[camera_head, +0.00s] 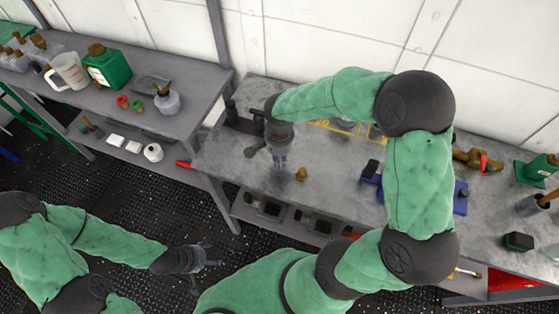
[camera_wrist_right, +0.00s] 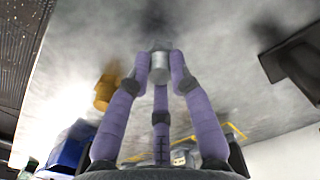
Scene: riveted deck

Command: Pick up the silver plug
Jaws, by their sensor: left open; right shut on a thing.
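The silver plug (camera_wrist_right: 158,66) is a small pale metal cylinder in the right wrist view, between the fingertips of my right gripper (camera_wrist_right: 160,60). The purple fingers are closed around it. In the head view my right gripper (camera_head: 279,163) points down over the grey workbench, and its fingers mostly hide the plug. How far the plug is from the bench top is hard to tell. My left gripper (camera_head: 203,262) is open and empty, over the floor in front of the benches.
A small brass piece (camera_head: 301,174) stands just right of my right gripper; it also shows in the wrist view (camera_wrist_right: 106,90). A blue object (camera_head: 371,172) lies farther right, partly behind my arm. A left bench (camera_head: 122,97) holds a jug (camera_head: 69,70) and a green canister (camera_head: 107,70).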

